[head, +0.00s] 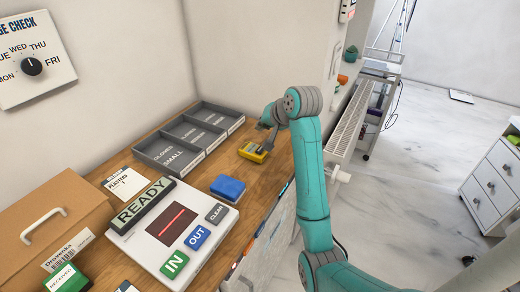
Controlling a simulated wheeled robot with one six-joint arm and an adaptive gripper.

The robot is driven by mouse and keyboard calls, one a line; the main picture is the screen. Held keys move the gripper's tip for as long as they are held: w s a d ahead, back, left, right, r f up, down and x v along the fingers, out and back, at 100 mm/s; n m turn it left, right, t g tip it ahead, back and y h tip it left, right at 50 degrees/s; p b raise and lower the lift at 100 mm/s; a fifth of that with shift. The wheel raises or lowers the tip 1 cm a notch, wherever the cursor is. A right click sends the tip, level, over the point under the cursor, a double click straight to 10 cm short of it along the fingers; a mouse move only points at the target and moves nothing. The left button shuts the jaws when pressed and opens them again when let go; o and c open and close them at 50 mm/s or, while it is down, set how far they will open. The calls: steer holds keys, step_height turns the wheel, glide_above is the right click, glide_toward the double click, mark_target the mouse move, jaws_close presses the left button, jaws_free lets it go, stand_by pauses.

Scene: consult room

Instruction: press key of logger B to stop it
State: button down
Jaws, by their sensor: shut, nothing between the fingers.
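A small yellow device (248,153) with a grey part on top lies near the right edge of the wooden counter, beside the grey tray. I cannot read any letter on it, so I cannot tell whether it is logger B. My gripper (264,147) is shut and empty, pointing down at the yellow device's right side. It hides part of the device, and I cannot tell whether the fingertips touch it. A blue block (228,187) lies nearer on the counter, with no readable mark.
A grey compartment tray (188,140) stands against the wall. A white panel (150,243) with READY, IN, OUT and CLEAR blocks lies in front, beside a cardboard box (55,222). A white radiator (347,128) and trolley (384,75) stand beyond the counter.

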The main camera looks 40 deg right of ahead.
mark_target(262, 150)
steer(key=shift+f, duration=3.1)
steer(key=shift+f, duration=0.15)
steer(key=shift+f, duration=0.3)
steer(key=shift+f, duration=0.5)
steer(key=shift+r, duration=0.95)
steer(key=shift+r, duration=2.5)
